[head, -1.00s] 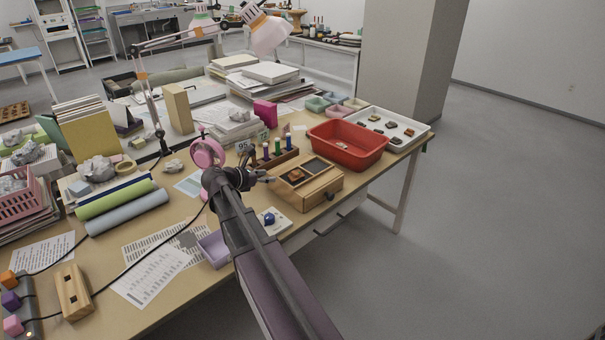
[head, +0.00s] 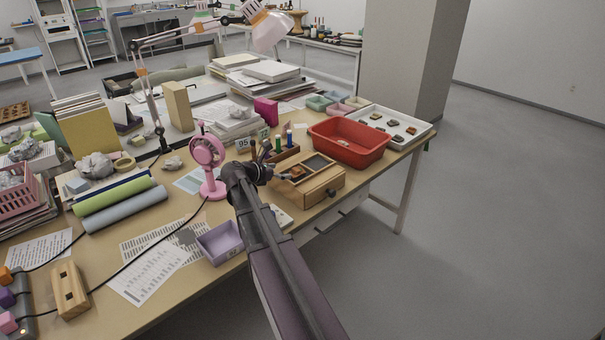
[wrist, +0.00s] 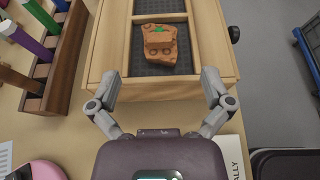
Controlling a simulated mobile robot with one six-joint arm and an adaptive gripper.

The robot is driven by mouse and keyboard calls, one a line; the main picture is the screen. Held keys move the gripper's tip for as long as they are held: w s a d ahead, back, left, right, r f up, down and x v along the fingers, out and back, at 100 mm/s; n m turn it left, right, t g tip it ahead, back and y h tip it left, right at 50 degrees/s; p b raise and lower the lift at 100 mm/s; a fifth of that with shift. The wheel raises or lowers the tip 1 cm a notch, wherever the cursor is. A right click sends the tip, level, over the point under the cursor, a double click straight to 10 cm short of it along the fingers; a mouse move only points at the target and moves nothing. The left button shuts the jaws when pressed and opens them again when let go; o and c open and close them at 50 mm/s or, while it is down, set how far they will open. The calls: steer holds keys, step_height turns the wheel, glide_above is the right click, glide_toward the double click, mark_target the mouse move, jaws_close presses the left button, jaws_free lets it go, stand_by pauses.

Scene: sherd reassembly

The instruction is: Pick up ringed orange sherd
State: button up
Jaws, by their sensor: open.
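The ringed orange sherd (wrist: 154,60) lies in a dark-lined compartment of the wooden box (wrist: 203,45). It has ring marks, and a raised orange block with a green spot shows on top; I cannot tell whether that is a separate piece. In the head view the sherd (head: 297,172) is small, in the near left part of the box (head: 322,186). My gripper (wrist: 160,76) is open and empty, its fingers spread over the box's near edge, either side of the sherd's line and short of it. In the head view my gripper (head: 284,173) is beside the box's left end.
A wooden rack (wrist: 63,50) with coloured pens stands close on the left. A pink fan (head: 208,165) stands left of my wrist. A red tub (head: 348,143) and a white tray (head: 408,128) of sherds lie beyond the box. A purple tray (head: 220,242) sits nearer.

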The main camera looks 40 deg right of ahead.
mark_target(295, 169)
steer(key=shift+x, duration=0.95)
steer(key=shift+w+b+x, duration=0.15)
steer(key=shift+b+x, duration=0.3)
steer(key=shift+x, duration=0.5)
steer(key=shift+w+b+x, duration=0.1)
steer(key=shift+b+x, duration=0.35)
steer(key=shift+x, duration=0.5)
steer(key=shift+d+f, duration=0.25)
steer(key=shift+d, duration=0.45)
jaws_close()
